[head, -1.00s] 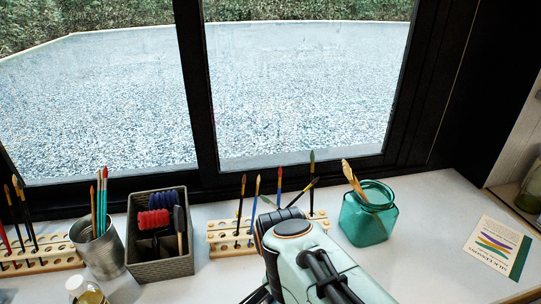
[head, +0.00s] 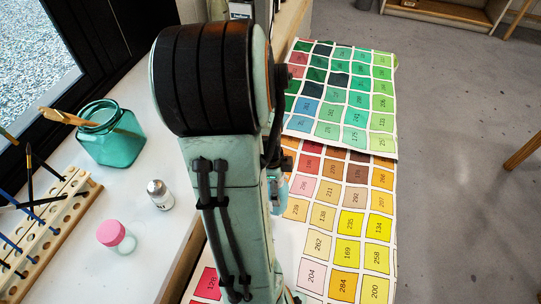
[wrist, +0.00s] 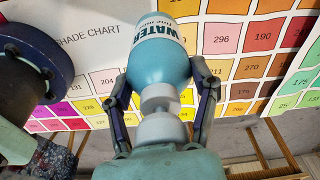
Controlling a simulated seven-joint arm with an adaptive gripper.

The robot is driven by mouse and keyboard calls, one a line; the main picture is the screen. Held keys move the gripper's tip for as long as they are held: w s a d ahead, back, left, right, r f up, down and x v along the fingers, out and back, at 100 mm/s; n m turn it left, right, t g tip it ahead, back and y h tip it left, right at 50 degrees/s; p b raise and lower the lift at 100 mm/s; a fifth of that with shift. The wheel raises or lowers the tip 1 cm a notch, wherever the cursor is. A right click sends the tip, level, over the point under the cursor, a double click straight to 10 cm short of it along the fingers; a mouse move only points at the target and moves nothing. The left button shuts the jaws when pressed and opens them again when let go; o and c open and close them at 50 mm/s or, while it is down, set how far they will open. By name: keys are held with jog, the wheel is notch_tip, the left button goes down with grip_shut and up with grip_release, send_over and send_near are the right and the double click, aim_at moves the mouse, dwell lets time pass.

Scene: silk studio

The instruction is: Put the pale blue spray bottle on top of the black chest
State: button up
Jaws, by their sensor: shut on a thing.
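The pale blue spray bottle (wrist: 160,68) is in the wrist view, with a grey neck and cap and a white label reading "WATER". My gripper (wrist: 162,88) is shut on it, one finger on each side of the blue body. In the head view my arm covers most of the gripper; a small pale blue patch (head: 281,190) beside the arm looks like part of the bottle. The black chest is not recognisable in either view.
A colour shade chart (head: 345,175) hangs or lies right of my arm. On the white worktop at left are a teal jar (head: 110,138) with a brush, a small silver-capped bottle (head: 160,195), a pink-lidded jar (head: 113,235) and a brush rack (head: 55,225). Grey floor (head: 460,120) is open at right.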

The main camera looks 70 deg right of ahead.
notch_tip(320, 180, down, 6)
dwell(0.5)
jog(key=o, duration=1.2)
jog(key=shift+f, duration=0.1)
jog(key=shift+o, duration=0.2)
jog(key=r, duration=0.4)
jog(key=w+r, duration=0.1)
jog(key=r, duration=0.7)
jog(key=shift+w+a+r, duration=0.1)
jog(key=shift+w+a, duration=0.05)
jog(key=shift+w, duration=0.15)
